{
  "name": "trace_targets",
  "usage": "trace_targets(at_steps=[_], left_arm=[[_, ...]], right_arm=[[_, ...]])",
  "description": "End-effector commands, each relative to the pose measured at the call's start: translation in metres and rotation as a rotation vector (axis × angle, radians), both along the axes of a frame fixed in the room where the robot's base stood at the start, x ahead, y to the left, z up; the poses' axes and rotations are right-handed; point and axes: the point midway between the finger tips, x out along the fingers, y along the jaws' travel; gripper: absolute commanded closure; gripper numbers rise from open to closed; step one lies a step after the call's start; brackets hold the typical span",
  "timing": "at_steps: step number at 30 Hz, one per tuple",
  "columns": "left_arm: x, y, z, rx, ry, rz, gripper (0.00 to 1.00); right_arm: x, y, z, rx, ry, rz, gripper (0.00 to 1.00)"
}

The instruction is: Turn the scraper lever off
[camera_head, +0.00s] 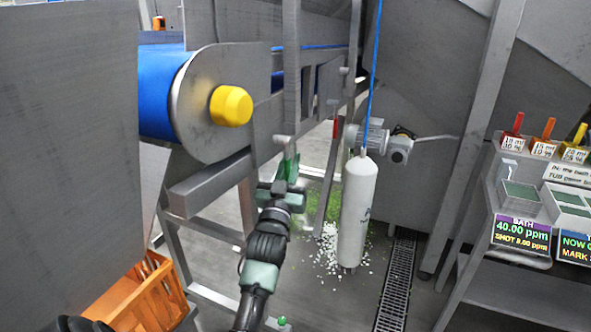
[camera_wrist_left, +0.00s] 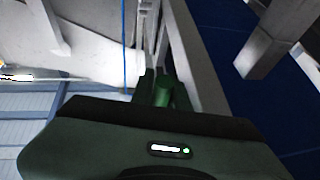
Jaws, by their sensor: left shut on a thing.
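My left gripper (camera_head: 287,172) reaches up to the frame under the blue belt's end roller. It is shut on a narrow green handle, which I take to be the scraper lever (camera_wrist_left: 163,92). In the left wrist view the handle stands between the dark fingertips of my left gripper (camera_wrist_left: 161,84). The fingers and wrist hide much of the lever, so its exact angle is hard to tell. My right gripper is not in view.
A blue belt (camera_head: 160,88) with a yellow roller cap (camera_head: 231,106) is above left. A white cylinder (camera_head: 358,210) hangs on a blue cord right of my gripper. An orange crate (camera_head: 140,300) is lower left. A dosing bench (camera_head: 520,285) stands right. White bits litter the floor.

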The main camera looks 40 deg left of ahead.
Motion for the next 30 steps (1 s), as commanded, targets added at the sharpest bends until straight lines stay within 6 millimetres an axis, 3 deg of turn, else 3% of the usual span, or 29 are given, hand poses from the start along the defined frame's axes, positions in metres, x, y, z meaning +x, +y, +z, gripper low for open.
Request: trace_targets(at_steps=[6, 14, 15, 17, 30], left_arm=[[0.003, 0.0, -0.002, 0.01, -0.034, 0.0, 1.0], [0.003, 0.0, 0.0, 0.009, -0.036, -0.001, 1.0], [0.003, 0.0, 0.0, 0.009, -0.036, -0.001, 0.79], [0.003, 0.0, 0.0, 0.009, -0.036, -0.001, 0.63], [-0.005, -0.004, -0.005, 0.01, -0.035, -0.002, 0.63]], right_arm=[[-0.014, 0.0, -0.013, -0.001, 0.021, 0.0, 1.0], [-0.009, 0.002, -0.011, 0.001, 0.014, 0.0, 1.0], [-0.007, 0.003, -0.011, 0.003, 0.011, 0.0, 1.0], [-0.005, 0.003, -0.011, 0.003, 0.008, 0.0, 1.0], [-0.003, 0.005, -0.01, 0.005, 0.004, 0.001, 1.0]])
